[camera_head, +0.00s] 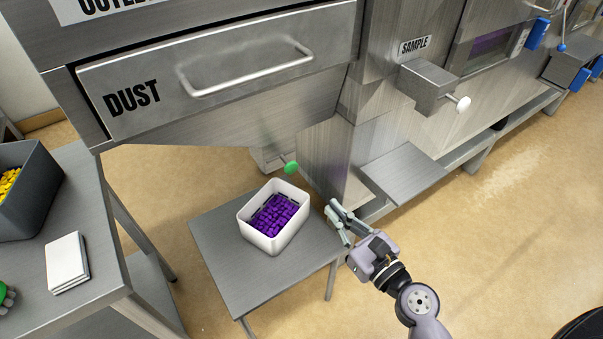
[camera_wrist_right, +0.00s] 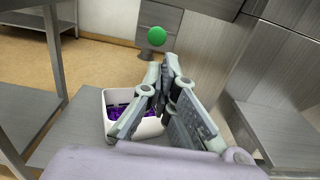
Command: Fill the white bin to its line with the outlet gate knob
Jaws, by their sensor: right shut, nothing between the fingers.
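The white bin (camera_head: 257,240) stands on a low grey metal stand (camera_head: 215,247) under the dust drawer. Purple pieces (camera_head: 276,216) lie in it, below the rim; I cannot make out the fill line clearly. The green outlet gate knob (camera_head: 291,168) sticks out on a rod just above the bin's back edge. My right gripper (camera_head: 333,212) is to the right of the bin, apart from bin and knob, shut and empty. In the right wrist view the knob (camera_wrist_right: 156,36) is beyond the fingertips (camera_wrist_right: 167,62), and the bin (camera_wrist_right: 150,126) is partly hidden behind the fingers. My left gripper is not clearly seen.
A metal table (camera_head: 97,300) at left carries a dark bin (camera_head: 30,205) of yellow pieces and a white pad (camera_head: 67,262). The dust drawer handle (camera_head: 245,70) juts out above. A sample box with a white knob (camera_head: 463,104) and an empty shelf (camera_head: 402,172) are at right.

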